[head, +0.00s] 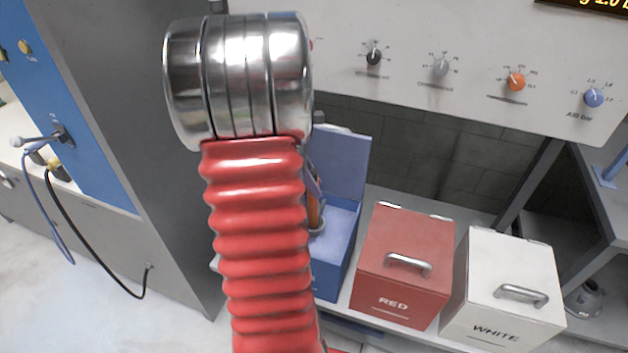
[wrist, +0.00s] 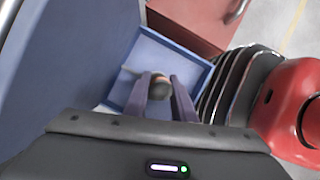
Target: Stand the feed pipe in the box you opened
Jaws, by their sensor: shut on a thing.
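The blue box (head: 335,272) stands open on the shelf, its lid (head: 341,165) raised at the back. In the wrist view the open box (wrist: 197,62) lies beneath my gripper (wrist: 161,84). My gripper is shut on the feed pipe (wrist: 159,87), seen nearly end-on with a dark top and an orange band. In the head view a strip of the orange pipe (head: 314,214) shows upright within the box's outline, at its left side. My red arm hides most of the gripper there. I cannot tell whether the pipe's lower end touches the box floor.
A closed red box (head: 405,262) and a closed white box (head: 503,290) stand to the right of the blue one. A panel with knobs (head: 440,66) overhangs the shelf. A grey and blue cabinet (head: 130,130) stands at the left, with hoses.

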